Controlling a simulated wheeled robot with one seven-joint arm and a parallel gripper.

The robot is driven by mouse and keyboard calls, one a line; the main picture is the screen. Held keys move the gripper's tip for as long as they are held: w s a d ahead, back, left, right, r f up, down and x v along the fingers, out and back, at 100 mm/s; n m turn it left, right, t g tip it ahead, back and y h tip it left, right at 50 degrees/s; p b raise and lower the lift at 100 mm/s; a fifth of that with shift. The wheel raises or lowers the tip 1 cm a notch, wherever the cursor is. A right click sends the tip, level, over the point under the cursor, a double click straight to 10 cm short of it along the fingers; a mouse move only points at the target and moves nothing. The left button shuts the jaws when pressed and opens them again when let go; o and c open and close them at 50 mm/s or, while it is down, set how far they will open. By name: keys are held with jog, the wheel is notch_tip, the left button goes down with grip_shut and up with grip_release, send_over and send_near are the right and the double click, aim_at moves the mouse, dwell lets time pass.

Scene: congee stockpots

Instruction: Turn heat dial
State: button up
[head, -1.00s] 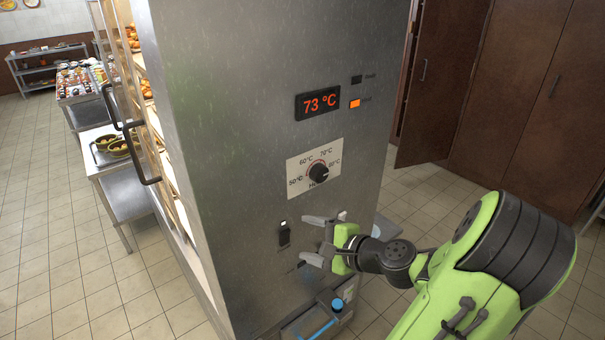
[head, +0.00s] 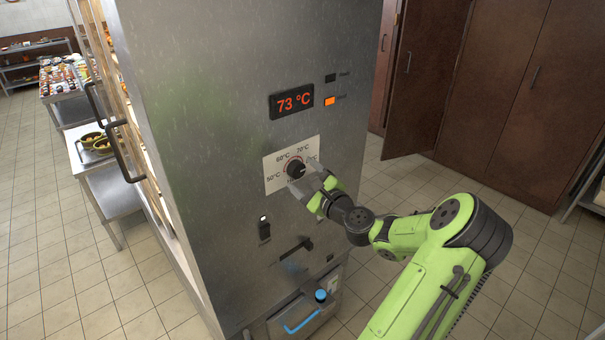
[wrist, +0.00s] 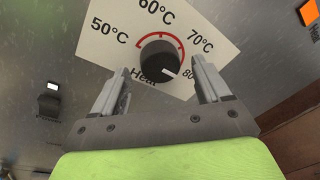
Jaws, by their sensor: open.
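The heat dial (head: 295,169) is a black round knob on a pale plate marked 50 to 80 °C, on the side of a tall steel cabinet. In the wrist view the dial (wrist: 160,62) has a white pointer mark aimed to the lower right, near the 80 mark. My gripper (head: 304,178) is open in front of the plate, its fingertips close to the dial. In the wrist view its two fingers (wrist: 160,85) stand left and right just below the knob; I cannot tell whether they touch it. The plate's lower part is partly hidden by the gripper.
A display (head: 292,101) above the dial reads 73 °C, and an orange lamp (head: 330,101) is lit beside it. A switch (head: 264,229) sits lower left. A blue-handled unit (head: 302,318) is at the cabinet's base. A dark handle (head: 122,150) juts out at left.

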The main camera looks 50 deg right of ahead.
jog(key=shift+w+d, duration=0.25)
jog(key=shift+w, duration=0.25)
jog(key=c, duration=1)
jog(key=shift+c, duration=0.2)
